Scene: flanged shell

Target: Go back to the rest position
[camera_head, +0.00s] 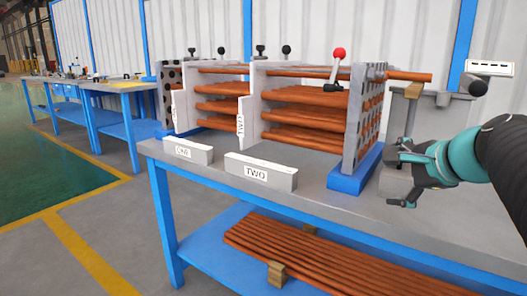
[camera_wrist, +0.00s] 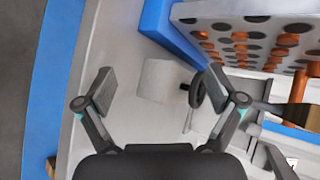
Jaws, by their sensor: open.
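My gripper (camera_head: 393,176) is at the right of the head view, above the right part of the workbench (camera_head: 325,192). Its two fingers are spread, and nothing is held between them. In the wrist view my gripper (camera_wrist: 160,90) shows wide open, with a pale square block (camera_wrist: 157,80) and a black round part (camera_wrist: 196,90) beyond the fingertips. The flanged shell, with its perforated plate (camera_head: 363,115) and copper tubes (camera_head: 300,115), stands left of my gripper. The plate (camera_wrist: 255,38) also shows at the wrist view's upper right.
Blocks marked ONE (camera_head: 188,150) and TWO (camera_head: 261,172) lie along the bench's front. A red-knobbed lever (camera_head: 338,65) stands at the shell. Copper tubes (camera_head: 330,255) lie on the lower shelf. Another blue bench (camera_head: 120,85) stands far left. The floor at left is clear.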

